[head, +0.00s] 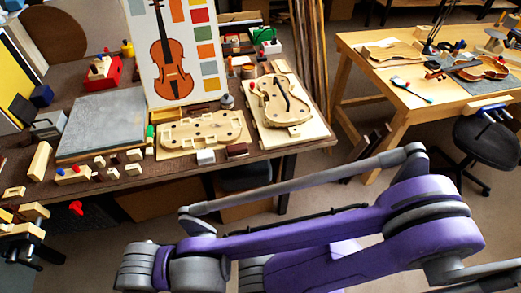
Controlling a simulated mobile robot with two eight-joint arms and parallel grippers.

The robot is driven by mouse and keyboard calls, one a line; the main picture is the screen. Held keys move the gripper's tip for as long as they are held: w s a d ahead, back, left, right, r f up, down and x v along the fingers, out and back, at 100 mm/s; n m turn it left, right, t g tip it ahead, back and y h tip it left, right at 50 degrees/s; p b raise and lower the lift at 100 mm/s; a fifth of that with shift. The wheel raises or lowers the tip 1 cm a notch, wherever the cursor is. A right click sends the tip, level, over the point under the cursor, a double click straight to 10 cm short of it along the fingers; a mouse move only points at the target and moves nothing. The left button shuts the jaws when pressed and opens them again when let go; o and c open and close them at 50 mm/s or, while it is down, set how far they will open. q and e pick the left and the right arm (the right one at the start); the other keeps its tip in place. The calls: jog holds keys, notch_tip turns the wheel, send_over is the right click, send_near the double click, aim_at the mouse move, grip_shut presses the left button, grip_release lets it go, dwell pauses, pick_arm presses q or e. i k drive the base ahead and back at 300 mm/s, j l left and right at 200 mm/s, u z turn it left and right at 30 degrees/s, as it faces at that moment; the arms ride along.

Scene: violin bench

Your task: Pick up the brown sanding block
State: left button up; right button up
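A small dark reddish-brown block (237,150), which looks like the brown sanding block, lies near the front edge of the brown workbench (275,149). It sits just right of a white block (206,157), below the violin mould and the violin body on its board. A purple and grey arm of mine crosses the lower part of the head view, in front of the bench. Neither of my grippers shows in the head view, and nothing is seen touching the brown block.
A violin chart (172,50) stands upright behind the wooden mould (200,131). The violin body (283,100) lies to the right on a board. Several small blocks and a grey slab (103,125) are at left. A second bench (395,100) and a black stool (487,140) stand right.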

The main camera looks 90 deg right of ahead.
aim_at(239, 150)
jog(key=z, duration=2.95)
